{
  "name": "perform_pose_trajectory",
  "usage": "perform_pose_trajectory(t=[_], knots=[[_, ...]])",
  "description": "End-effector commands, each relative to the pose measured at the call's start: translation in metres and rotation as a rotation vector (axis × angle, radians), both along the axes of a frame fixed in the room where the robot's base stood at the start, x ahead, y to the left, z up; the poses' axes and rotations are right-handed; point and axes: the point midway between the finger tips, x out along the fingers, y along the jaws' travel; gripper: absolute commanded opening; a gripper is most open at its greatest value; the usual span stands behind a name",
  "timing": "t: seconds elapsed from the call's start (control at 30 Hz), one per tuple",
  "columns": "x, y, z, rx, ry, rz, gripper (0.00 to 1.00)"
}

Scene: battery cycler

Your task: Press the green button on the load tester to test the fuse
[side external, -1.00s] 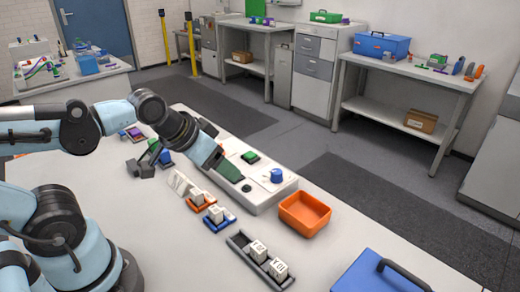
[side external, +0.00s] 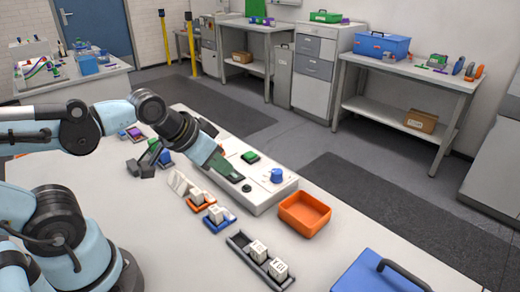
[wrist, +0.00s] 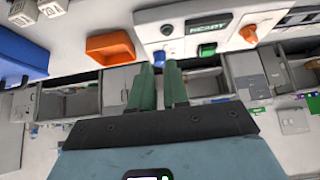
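The load tester (side external: 262,200) is a long pale box on the bench. Its green button (side external: 250,157) lies on the top face, and it also shows in the wrist view (wrist: 207,50). A dark display (wrist: 208,25) in the wrist view reads "READY". A blue knob (side external: 277,175), a black round knob or button (side external: 247,188) and an orange knob (wrist: 248,35) are also on the panel. My gripper (side external: 240,179) hangs over the panel, apart from the green button. In the wrist view its green fingers (wrist: 161,65) have a narrow gap between them and hold nothing.
An orange bin (side external: 305,213) stands beside the tester. A dark tray (side external: 240,245) with white blocks and small orange and blue holders (side external: 220,222) lie in front. A blue case (side external: 365,275) sits at the bench's near edge.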

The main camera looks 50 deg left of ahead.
Motion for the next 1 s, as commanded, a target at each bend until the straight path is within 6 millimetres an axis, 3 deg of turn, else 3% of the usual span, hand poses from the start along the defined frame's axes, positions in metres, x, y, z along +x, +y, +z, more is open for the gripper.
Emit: perform_pose_trajectory(t=[0.1,1.0], knots=[[0.0000,0.0000,0.0000,0.000,0.000,0.000,0.00],[0.0000,0.0000,0.0000,0.000,0.000,0.000,0.00]])
